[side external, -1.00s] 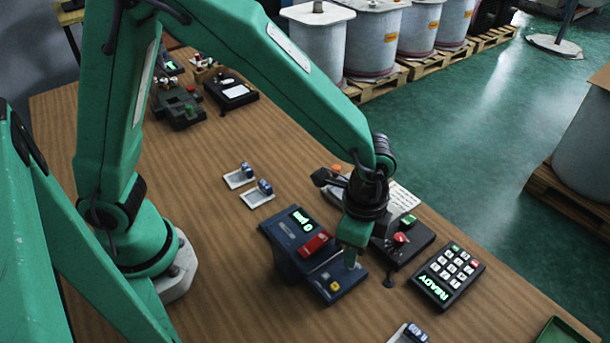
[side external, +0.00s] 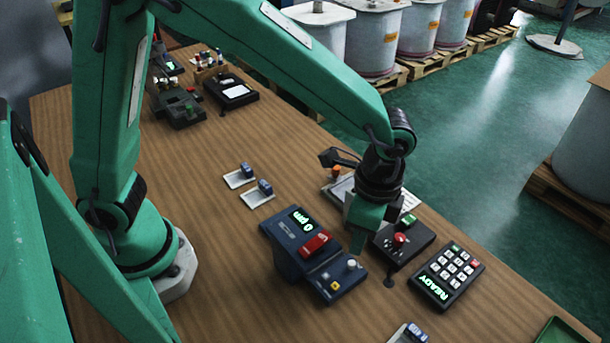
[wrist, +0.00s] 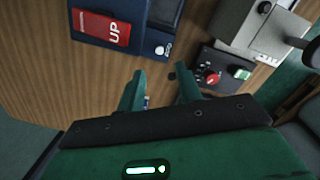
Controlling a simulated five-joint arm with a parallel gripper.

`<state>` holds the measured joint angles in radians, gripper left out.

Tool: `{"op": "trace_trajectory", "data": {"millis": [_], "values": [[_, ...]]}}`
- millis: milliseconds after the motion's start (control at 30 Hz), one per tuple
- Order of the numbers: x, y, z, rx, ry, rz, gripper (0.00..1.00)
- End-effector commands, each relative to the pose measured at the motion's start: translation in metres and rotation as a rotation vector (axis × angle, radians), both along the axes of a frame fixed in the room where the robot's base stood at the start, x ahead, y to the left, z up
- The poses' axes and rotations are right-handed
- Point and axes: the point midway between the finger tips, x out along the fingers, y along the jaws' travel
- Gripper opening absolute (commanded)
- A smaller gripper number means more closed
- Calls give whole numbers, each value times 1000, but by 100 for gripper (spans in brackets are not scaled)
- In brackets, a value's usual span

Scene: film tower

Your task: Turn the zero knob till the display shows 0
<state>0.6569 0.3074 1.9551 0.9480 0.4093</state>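The blue gauge (side external: 290,255) sits on the wooden table with its lit green display (side external: 303,220), which reads "0 µm". Its pale zero knob (side external: 351,264) is on the near right part of the gauge, beside a yellow button (side external: 335,286). In the wrist view the knob (wrist: 160,50) shows at the gauge's corner, clear of the fingers. My gripper (side external: 363,238) is above and to the right of the knob, not touching it. In the wrist view its two green fingers (wrist: 159,93) are apart with nothing held between them.
A dark box with a red knob (side external: 400,239) and green button stands close right of my gripper. A keypad reading READY (side external: 447,276) lies farther right. Two small blue blocks on white trays (side external: 241,178) lie behind the gauge. Bare table lies left of the gauge.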

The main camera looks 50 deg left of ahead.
Motion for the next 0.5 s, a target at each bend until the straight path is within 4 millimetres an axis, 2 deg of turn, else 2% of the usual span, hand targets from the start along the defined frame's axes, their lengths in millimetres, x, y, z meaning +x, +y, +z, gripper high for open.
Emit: {"op": "trace_trajectory", "data": {"millis": [500], "values": [[19,-26,-4,221,207,180,35]]}}
